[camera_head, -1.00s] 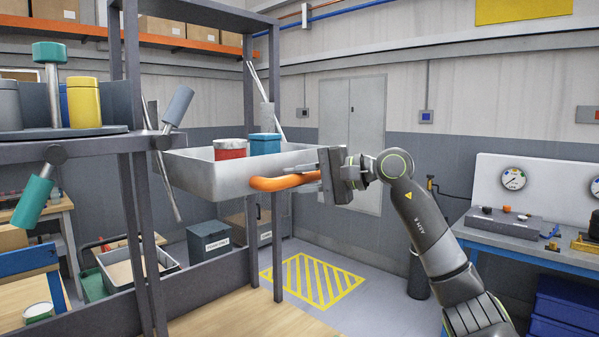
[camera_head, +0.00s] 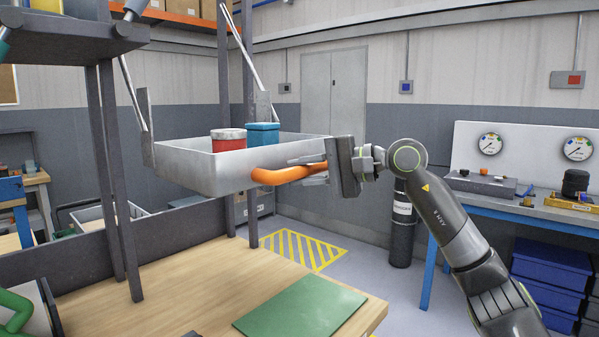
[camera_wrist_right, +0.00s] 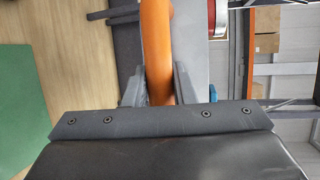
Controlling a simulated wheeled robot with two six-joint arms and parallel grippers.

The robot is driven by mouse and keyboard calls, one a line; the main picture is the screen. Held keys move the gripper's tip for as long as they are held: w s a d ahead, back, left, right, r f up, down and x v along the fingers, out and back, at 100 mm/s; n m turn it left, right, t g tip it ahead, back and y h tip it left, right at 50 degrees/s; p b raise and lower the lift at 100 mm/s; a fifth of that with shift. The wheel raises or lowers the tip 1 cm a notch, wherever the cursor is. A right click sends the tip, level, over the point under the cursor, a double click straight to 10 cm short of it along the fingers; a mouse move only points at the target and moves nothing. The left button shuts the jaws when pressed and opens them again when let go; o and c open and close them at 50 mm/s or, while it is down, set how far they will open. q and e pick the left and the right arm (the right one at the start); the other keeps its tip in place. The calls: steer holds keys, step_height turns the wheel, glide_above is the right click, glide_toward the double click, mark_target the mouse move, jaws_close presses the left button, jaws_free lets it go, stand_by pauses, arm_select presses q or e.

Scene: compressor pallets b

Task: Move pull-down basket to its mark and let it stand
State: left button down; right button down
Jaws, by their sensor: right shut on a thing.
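The pull-down basket (camera_head: 200,174) is a light grey tray hung on metal arms from the dark shelf frame. It hangs above the wooden bench and looks about level. A red can (camera_head: 228,144) and a blue container (camera_head: 262,137) stand in it. My right gripper (camera_head: 318,170) is shut on its orange handle (camera_head: 270,176) at the front. In the right wrist view the handle (camera_wrist_right: 156,45) runs between the two fingers. I cannot pick out a mark for the basket. My left gripper is not in view.
The wooden bench (camera_head: 200,290) below has a green mat (camera_head: 300,308) on it. Frame posts (camera_head: 115,180) stand left of the basket. A blue bench with gauges (camera_head: 490,210) is at the right. A striped floor patch (camera_head: 300,250) lies behind.

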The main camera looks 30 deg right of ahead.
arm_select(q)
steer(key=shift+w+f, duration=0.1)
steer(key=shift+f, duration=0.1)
arm_select(e)
steer(key=shift+s+f, duration=0.2)
steer(key=shift+f, duration=0.15)
steer(key=c, duration=1.2)
jaws_free()
steer(key=shift+a, duration=0.1)
steer(key=shift+s+d+b, duration=0.3)
steer(key=shift+d+b, duration=0.05)
steer(key=shift+d, duration=0.15)
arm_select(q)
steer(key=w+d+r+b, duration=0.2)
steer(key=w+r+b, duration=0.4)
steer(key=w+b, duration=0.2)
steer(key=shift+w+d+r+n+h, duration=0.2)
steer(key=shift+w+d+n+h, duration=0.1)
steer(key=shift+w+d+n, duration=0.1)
arm_select(e)
steer(key=v, duration=1.6)
steer(key=shift+s+r, duration=0.2)
steer(key=shift+r, duration=0.05)
